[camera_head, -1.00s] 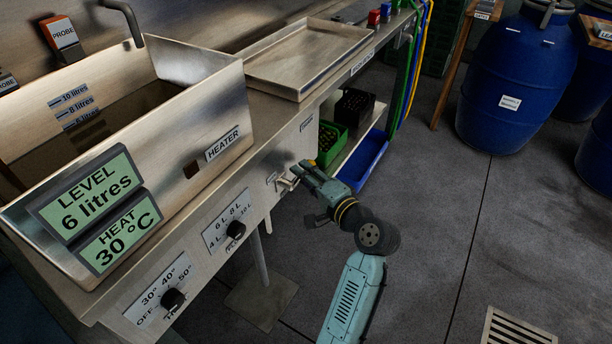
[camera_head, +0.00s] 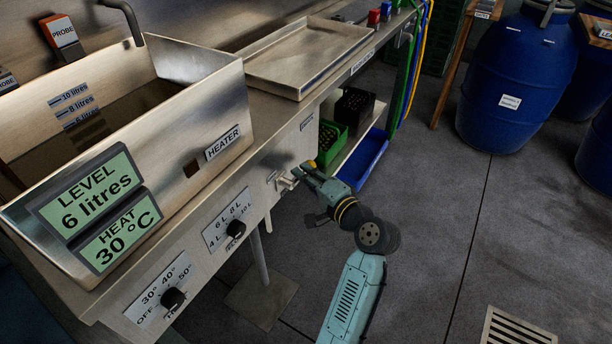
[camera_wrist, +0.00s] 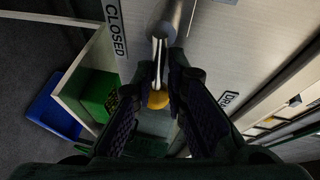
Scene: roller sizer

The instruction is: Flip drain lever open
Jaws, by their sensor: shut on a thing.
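The drain lever (camera_wrist: 159,62) is a metal bar with a yellow knob at its end, seen in the wrist view on the steel front panel. A CLOSED label (camera_wrist: 117,28) stands to its left and a partly hidden drain label (camera_wrist: 229,98) to its lower right. My gripper (camera_wrist: 160,82) is shut on the lever near the knob, with a finger on each side. In the head view, my gripper (camera_head: 304,172) is at the front panel beside the metal drain fitting (camera_head: 286,183), hiding most of the lever.
The sink (camera_head: 222,105) holds dark liquid, with a display (camera_head: 92,195) reading 6 litres and 30 °C. Dial knobs (camera_head: 236,229) are on the panel left of my gripper.

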